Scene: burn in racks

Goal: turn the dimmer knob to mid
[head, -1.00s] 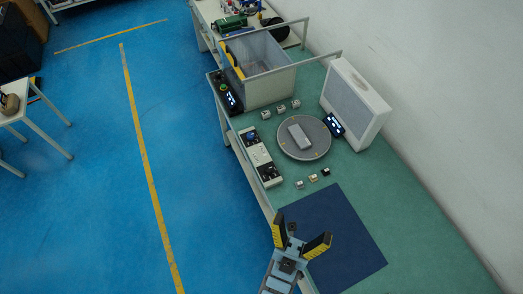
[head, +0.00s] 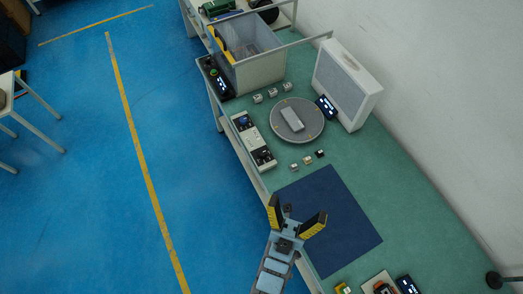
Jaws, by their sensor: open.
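A long white control panel (head: 252,141) lies along the left edge of the green bench. It has a blue knob (head: 243,120) near its far end and dark round controls (head: 262,155) near its near end. I cannot tell which of these is the dimmer, nor where any pointer stands. My gripper (head: 297,209) has two yellow-and-black fingers spread apart with nothing between them. It is nearer to me than the panel, over the left part of the dark blue mat, well apart from the knobs.
A round grey turntable (head: 313,131) bears a small grey block. Beyond stand a white box (head: 346,85), a grey open bin (head: 261,72) and a black display unit (head: 217,81). Small cubes lie near the turntable. Another device (head: 382,284) shows at the bottom edge. The blue mat (head: 345,217) is mostly bare.

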